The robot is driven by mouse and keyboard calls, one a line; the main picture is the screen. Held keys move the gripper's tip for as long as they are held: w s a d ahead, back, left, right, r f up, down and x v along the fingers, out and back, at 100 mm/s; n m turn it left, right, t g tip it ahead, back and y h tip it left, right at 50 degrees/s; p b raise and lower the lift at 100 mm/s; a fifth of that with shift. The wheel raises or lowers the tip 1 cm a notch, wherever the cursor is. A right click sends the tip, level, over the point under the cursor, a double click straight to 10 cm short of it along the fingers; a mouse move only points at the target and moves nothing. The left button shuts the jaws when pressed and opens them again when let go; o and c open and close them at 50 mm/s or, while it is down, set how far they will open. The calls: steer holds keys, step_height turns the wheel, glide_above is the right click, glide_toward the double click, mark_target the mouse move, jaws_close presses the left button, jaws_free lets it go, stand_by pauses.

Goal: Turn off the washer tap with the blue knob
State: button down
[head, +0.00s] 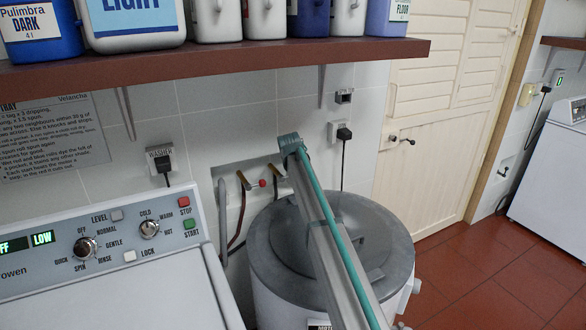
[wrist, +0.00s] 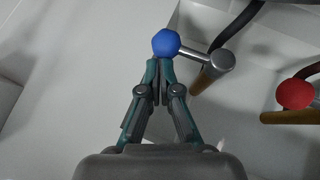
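The blue knob (wrist: 166,43) is a round ball on the end of a short metal stem that reaches left from the washer tap body (wrist: 219,63) in the wrist view. My gripper (wrist: 159,66) has its two fingertips close together right at the near side of the knob. The fingers look shut, with the knob beyond the tips rather than between them; whether they touch it I cannot tell. In the head view my arm hides the blue knob and my gripper.
A second tap with a red knob (wrist: 296,94) sits to the right in the wrist view; its red knob also shows in the head view (head: 262,183). A round grey-lidded tub (head: 270,262) stands below the taps. The washer (head: 110,260) is at left, under a loaded shelf (head: 220,63).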

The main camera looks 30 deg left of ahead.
steer(key=shift+d, duration=0.1)
steer(key=w+p+v, duration=0.1)
steer(key=p+v, duration=0.2)
steer(key=v, duration=0.7)
steer(key=shift+w+d+r, duration=0.15)
steer(key=shift+d+r, duration=0.15)
steer(key=shift+d, duration=0.05)
